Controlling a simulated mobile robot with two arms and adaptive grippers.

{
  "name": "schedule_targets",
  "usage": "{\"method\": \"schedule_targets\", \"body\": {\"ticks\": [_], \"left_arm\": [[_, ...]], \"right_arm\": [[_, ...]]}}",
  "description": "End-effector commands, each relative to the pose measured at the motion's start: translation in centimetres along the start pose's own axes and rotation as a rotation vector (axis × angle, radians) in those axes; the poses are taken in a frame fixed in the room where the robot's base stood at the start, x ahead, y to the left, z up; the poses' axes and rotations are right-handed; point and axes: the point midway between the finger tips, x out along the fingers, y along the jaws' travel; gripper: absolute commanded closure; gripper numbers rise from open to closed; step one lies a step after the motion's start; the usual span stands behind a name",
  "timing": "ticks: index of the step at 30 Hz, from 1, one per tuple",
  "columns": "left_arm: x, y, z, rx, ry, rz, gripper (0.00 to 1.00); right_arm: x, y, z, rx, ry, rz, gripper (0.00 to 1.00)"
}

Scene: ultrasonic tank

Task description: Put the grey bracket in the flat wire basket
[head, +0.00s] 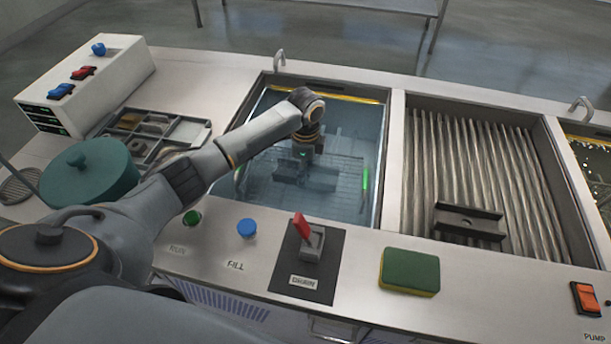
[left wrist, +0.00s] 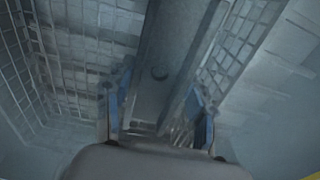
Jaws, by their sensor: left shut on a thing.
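My left gripper (head: 303,155) reaches down into the water of the tank and is shut on a grey bracket (head: 290,174). In the left wrist view the bracket (left wrist: 162,72) is a long channel with a round hole, lying between the blue-tipped fingers (left wrist: 156,108). Wire mesh of a basket (left wrist: 36,45) shows on both sides of it; the water blurs the view, so I cannot tell whether the bracket touches the mesh. In the head view the mesh (head: 340,150) looks like a faint grid in the tank. My right gripper is not in view.
A dark channel-shaped bracket (head: 470,222) lies on the ribbed drainer (head: 425,140) right of the tank. A red lever (head: 302,226), a blue button (head: 246,228) and a sponge (head: 409,272) are along the front. A sectioned tray (head: 190,133) and green lid (head: 90,172) stand left.

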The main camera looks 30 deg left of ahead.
Motion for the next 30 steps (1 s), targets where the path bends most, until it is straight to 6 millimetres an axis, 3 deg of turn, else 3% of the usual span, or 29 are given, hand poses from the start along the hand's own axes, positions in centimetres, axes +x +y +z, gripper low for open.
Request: {"method": "schedule_targets", "body": {"ticks": [4, 15, 16, 18, 30], "left_arm": [[1.8, 0.0, -0.1, 0.001, 0.001, 0.000, 0.98], [2.1, 0.0, -0.1, 0.001, 0.001, -0.001, 0.98], [2.2, 0.1, 0.0, 0.001, 0.000, 0.001, 0.39], [2.1, 0.1, 0.0, 0.001, 0.000, 0.001, 0.24], [1.7, 0.0, 0.0, 0.001, 0.000, -0.001, 0.22]], "right_arm": [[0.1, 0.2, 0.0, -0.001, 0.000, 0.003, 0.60], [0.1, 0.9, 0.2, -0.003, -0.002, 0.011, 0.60], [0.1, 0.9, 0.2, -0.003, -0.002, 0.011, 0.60], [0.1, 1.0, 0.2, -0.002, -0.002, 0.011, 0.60], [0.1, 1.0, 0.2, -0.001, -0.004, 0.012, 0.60]]}}
